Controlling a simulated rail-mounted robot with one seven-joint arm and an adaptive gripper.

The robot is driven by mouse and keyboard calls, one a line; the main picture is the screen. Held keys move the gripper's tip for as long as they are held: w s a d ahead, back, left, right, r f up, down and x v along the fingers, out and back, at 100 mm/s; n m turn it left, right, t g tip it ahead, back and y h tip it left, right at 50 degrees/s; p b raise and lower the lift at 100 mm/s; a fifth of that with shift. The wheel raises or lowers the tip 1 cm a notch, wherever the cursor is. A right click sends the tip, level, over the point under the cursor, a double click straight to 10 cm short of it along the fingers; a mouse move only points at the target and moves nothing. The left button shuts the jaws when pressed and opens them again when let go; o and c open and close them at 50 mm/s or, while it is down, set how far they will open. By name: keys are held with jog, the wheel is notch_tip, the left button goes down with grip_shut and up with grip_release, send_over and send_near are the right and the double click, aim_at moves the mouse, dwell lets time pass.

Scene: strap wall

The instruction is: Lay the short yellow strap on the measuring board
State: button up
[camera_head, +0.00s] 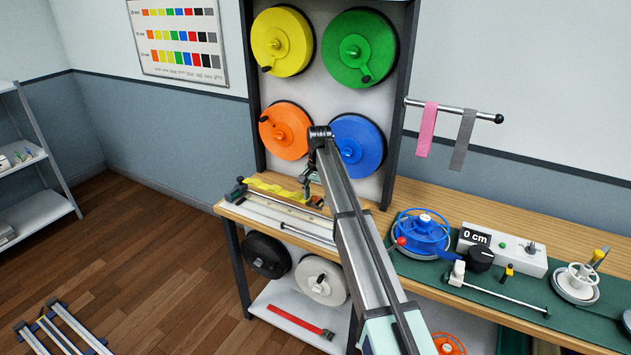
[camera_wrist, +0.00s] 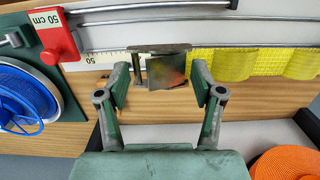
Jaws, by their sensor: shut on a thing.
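A yellow strap (camera_head: 280,190) lies with waves along the back of the white measuring board (camera_head: 285,216) on the bench. It also shows in the wrist view (camera_wrist: 235,64), running off to the right. A small shiny metal piece (camera_wrist: 168,70) is at the strap's left end. My gripper (camera_head: 309,178) is low over the right part of the board. Whether the strap's end is under or inside that piece is hidden. The board's scale reads 50 beside a red 50 cm block (camera_wrist: 55,35).
A blue reel (camera_head: 424,235) and a 0 cm control box (camera_head: 500,248) stand on the bench to the right. Pink (camera_head: 427,130) and grey (camera_head: 462,140) straps hang from a rail. Large coloured spools (camera_head: 283,42) fill the rack behind. A red strap (camera_head: 300,322) lies on the shelf below.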

jog(key=shift+w+a+f, duration=0.15)
jog(key=shift+w, duration=0.1)
jog(key=b, duration=0.4)
send_over(316, 230)
jog(key=shift+f, duration=4.2)
jog(key=shift+w+f+b, duration=0.1)
jog(key=shift+f+b, duration=0.3)
jog(key=shift+f, duration=1.1)
jog(key=o, duration=1.4)
jog(key=shift+o, duration=0.2)
jog(key=r, duration=0.8)
jog(key=w+r, duration=0.1)
jog(key=r, duration=0.3)
jog(key=shift+d, duration=0.2)
